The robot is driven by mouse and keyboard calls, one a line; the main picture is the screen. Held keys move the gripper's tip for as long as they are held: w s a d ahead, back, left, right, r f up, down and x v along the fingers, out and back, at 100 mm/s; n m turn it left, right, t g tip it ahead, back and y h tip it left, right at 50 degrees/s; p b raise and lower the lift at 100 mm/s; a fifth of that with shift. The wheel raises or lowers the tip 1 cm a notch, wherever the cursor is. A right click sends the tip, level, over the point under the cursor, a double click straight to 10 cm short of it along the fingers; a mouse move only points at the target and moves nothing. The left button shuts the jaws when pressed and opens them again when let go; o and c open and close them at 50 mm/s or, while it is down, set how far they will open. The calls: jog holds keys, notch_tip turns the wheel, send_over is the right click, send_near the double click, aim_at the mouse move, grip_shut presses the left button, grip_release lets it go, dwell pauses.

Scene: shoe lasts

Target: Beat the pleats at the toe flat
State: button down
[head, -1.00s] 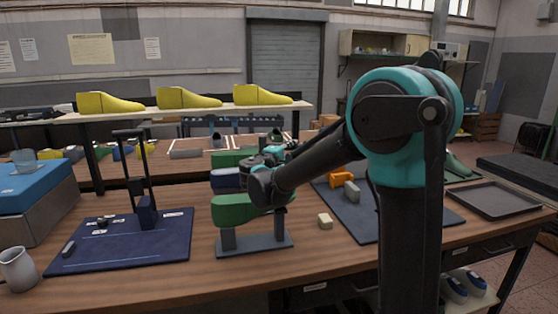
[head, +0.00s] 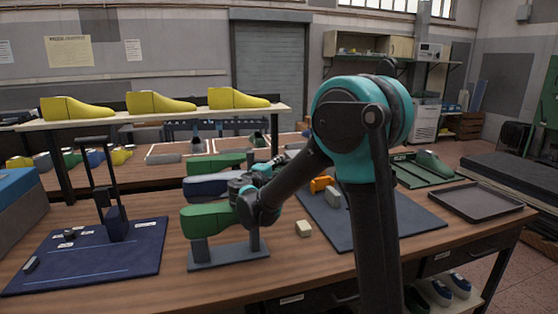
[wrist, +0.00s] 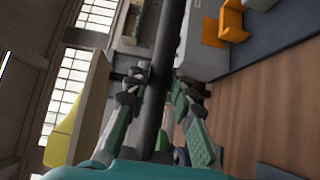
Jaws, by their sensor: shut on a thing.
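In the wrist view my gripper (wrist: 160,88) is shut on a dark round bar (wrist: 168,40), which looks like a tool handle. The tool's head cannot be made out. In the head view my gripper (head: 243,186) is small and partly behind my arm, close to the lasts. A green last (head: 212,219) lies level on a grey stand (head: 228,257) on the bench. A navy shoe form (head: 212,186) shows behind it, and another green last (head: 215,164) farther back. I cannot make out any pleats.
A cream block (head: 303,229) lies right of the stand. A grey mat (head: 368,228) bears an orange piece (head: 321,184) and a grey block (head: 332,198). A blue mat (head: 95,270) with an upright rack is at left. An empty tray (head: 474,202) is at right.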

dwell(0.4)
notch_tip(320, 180, up, 3)
jog(key=shift+f, duration=0.2)
dwell(0.4)
notch_tip(320, 180, down, 3)
jog(key=shift+f, duration=0.2)
jog(key=shift+r, duration=0.1)
jog(key=shift+r, duration=2.95)
jog(key=shift+f, duration=0.15)
